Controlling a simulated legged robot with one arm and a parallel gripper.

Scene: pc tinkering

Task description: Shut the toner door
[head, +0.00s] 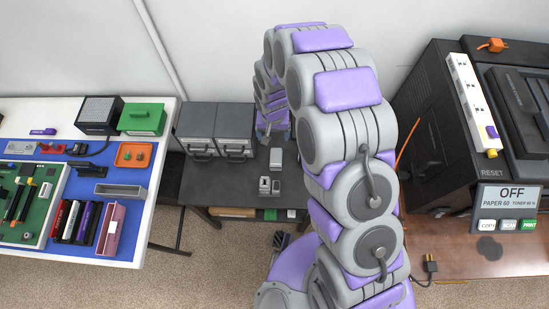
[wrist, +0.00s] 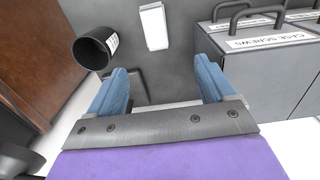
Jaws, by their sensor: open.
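The dark printer (head: 425,110) stands at the right in the head view, on a brown wooden table. I cannot clearly make out the toner door; my arm hides part of the printer's left side. A thin orange line (head: 404,143) shows beside that side, and I cannot tell what it is. My gripper (wrist: 168,85) is open and empty in the wrist view, its two blue fingers apart over the dark table.
A black cylinder (wrist: 93,50) and a white block (wrist: 154,27) lie near my fingers. A power strip (head: 472,95) lies on the printer. A blue-matted workbench (head: 150,203) is at left.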

